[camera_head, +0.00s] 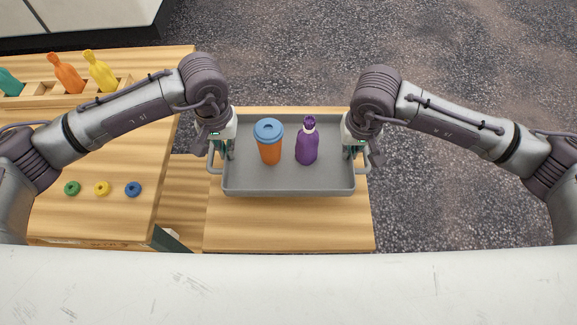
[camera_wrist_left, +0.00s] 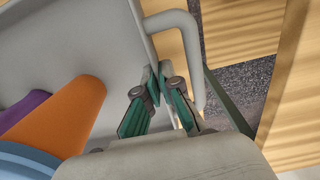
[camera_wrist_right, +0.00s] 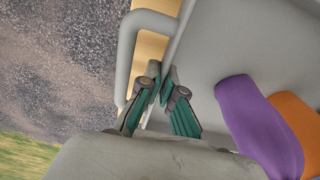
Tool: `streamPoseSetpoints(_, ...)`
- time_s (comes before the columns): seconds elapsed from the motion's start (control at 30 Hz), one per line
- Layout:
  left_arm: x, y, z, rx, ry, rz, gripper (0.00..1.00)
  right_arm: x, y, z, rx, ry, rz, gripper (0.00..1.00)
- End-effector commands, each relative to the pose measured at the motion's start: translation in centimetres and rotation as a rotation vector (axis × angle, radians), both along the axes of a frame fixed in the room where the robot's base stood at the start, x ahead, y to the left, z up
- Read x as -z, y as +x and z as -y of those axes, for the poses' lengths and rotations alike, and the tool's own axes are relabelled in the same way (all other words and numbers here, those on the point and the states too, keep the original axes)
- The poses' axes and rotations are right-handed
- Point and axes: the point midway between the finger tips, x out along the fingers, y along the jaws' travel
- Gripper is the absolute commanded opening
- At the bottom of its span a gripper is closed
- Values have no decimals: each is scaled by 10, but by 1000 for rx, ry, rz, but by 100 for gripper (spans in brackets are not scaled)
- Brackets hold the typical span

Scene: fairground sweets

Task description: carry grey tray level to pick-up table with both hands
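The grey tray (camera_head: 240,182) is level over a wooden table (camera_head: 290,230); I cannot tell if it touches the tabletop. An orange cup with a blue lid (camera_head: 268,145) and a purple bottle (camera_head: 307,145) stand upright in it. My left gripper (camera_head: 228,150) is at the tray's left end; in the left wrist view its fingers (camera_wrist_left: 160,78) close on the end wall, inside the handle loop. My right gripper (camera_head: 350,148) is at the right end; in the right wrist view its fingers (camera_wrist_right: 162,80) close on the wall there. The fingertips are partly hidden in the head view.
A wooden counter (camera_head: 110,215) on the left holds a rack (camera_head: 118,84) with teal, orange and yellow bottles, and green, yellow and blue rings (camera_head: 133,189). A lower wooden surface (camera_head: 183,200) lies between counter and table. Open floor (camera_head: 450,210) lies right and behind.

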Motion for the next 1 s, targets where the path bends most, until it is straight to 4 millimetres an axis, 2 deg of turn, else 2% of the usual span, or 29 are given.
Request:
streamPoseSetpoints(0.27, 12, 0, -1, -1, 1, 1, 0, 12, 0, 1, 1, -1, 1, 0)
streamPoseSetpoints(0.87, 52, 0, -1, -1, 1, 1, 0, 52, 0, 0, 1, -1, 1, 0)
streamPoseSetpoints(0.9, 48, 0, -1, -1, 2, 0, 10, 48, 0, 1, 1, -2, 0, 10)
streamPoseSetpoints(1.0, 48, 0, -1, -1, 2, 0, 27, 48, 0, 1, 1, -1, 0, 27)
